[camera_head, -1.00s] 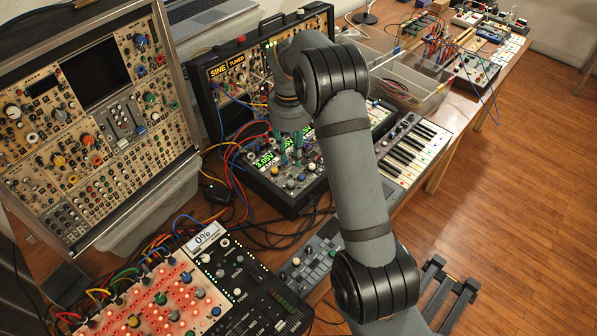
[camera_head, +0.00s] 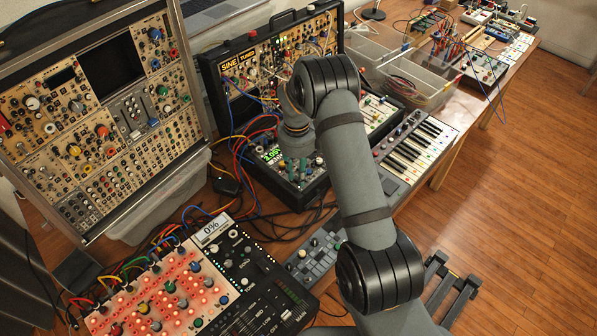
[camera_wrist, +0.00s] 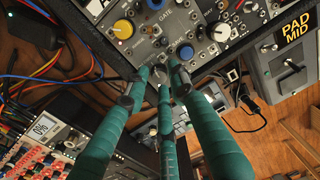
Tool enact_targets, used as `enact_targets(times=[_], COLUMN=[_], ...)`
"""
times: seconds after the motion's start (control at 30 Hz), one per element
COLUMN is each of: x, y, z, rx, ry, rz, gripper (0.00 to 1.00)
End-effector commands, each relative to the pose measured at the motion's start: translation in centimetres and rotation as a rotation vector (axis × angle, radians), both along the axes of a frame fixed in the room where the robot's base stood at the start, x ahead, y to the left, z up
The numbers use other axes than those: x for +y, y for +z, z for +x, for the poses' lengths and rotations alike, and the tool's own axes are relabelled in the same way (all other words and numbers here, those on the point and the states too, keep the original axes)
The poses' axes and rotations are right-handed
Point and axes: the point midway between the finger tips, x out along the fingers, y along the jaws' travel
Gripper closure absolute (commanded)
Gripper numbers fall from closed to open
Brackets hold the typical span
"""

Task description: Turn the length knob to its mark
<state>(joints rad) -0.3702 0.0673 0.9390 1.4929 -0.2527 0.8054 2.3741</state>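My gripper (camera_head: 300,168) points down at the lower panel of the black synth case in the middle of the table. Its teal fingers (camera_wrist: 160,80) converge low over the panel's front edge in the wrist view. A small grey knob-like part shows between the fingertips, mostly hidden; whether they touch it is unclear. Near them are a blue knob (camera_wrist: 186,52), a white-capped knob (camera_wrist: 221,31) and a yellow knob (camera_wrist: 123,29). A "GATE" label is readable above. I cannot read a length label or see its mark.
A large modular case (camera_head: 95,130) stands at the left. A red-lit panel (camera_head: 165,290) and a mixer-like unit (camera_head: 265,285) lie in front. A small keyboard (camera_head: 418,152) is at right. Loose cables (camera_head: 240,165) run left of the middle case. Open floor lies at right.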

Motion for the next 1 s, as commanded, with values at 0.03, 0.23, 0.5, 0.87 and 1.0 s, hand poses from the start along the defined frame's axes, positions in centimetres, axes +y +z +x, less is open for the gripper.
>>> enact_targets(times=[0.03, 0.23, 0.5, 0.87, 1.0], x=[-0.01, -0.01, -0.02, -0.08, -0.10], y=[-0.13, -0.23, -0.21, -0.21, -0.22], z=[0.00, 0.03, 0.03, 0.01, -0.01], rx=[0.000, -0.001, -0.001, 0.000, 0.001], ry=[0.000, -0.001, -0.001, -0.002, -0.001], rz=[0.000, 0.001, 0.001, 0.000, 0.000], gripper=[0.76, 0.76, 0.89, 1.00, 1.00])
